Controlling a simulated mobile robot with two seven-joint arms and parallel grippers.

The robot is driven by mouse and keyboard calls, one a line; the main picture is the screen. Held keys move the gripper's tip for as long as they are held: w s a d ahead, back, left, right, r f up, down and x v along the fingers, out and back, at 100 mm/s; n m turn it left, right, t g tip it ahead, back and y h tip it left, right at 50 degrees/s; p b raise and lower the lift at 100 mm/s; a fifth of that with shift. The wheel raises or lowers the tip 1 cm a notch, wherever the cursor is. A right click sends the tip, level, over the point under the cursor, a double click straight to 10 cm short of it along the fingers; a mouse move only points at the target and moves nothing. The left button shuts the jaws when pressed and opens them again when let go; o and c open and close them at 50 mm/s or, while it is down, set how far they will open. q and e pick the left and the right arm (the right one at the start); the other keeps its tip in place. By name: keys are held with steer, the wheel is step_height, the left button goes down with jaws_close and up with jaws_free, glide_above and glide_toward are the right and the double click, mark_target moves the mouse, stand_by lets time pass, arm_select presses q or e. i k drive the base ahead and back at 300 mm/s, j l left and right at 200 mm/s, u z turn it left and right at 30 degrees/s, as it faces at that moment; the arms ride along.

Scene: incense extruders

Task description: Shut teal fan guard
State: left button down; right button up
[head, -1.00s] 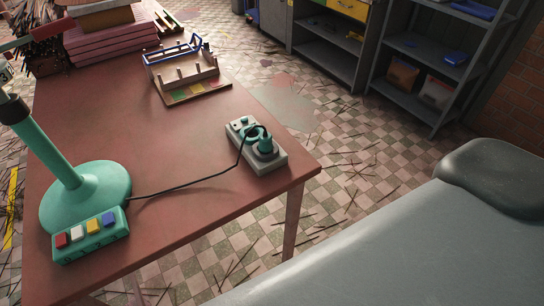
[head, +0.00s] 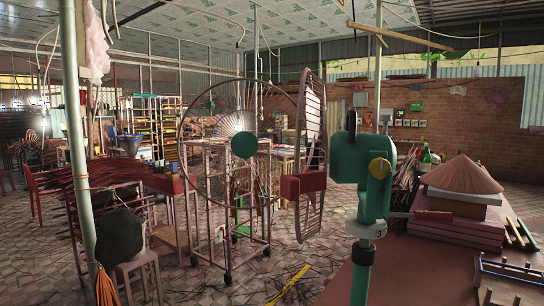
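The fan stands at right centre in the head view, with a teal motor housing (head: 374,172) on a pole. Its rear cage (head: 314,135) is seen nearly edge-on, left of the motor. The round front guard (head: 245,145), a thin wire ring with a teal hub disc, stands open to the left of the cage, swung out and facing me. A red block (head: 291,188) sits at the near edge between guard and cage. Neither of my grippers is in view.
The table (head: 420,272) under the fan bears pink stacked boards (head: 458,232) with a conical hat (head: 461,175) on top, and a small wooden rack (head: 510,280). A wheeled metal frame (head: 215,215) stands behind the guard. A pale post (head: 75,150) rises at left. Tiled floor is partly clear.

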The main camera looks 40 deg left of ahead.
mark_target(244, 144)
steer(key=k, duration=0.6)
steer(key=z, duration=1.85)
steer(key=k+j, duration=0.15)
steer(key=j, duration=0.35)
steer(key=k+j, duration=0.2)
steer(key=j, duration=0.3)
steer(key=k+j, duration=0.15)
steer(key=j, duration=0.35)
steer(key=k+j, duration=0.2)
steer(key=j, duration=0.35)
steer(key=k+j, duration=0.15)
steer(key=j, duration=0.35)
steer(key=k+j, duration=0.2)
steer(key=j, duration=0.3)
steer(key=k+j, duration=0.15)
steer(key=j, duration=0.35)
steer(key=k+j, duration=0.2)
steer(key=j, duration=0.3)
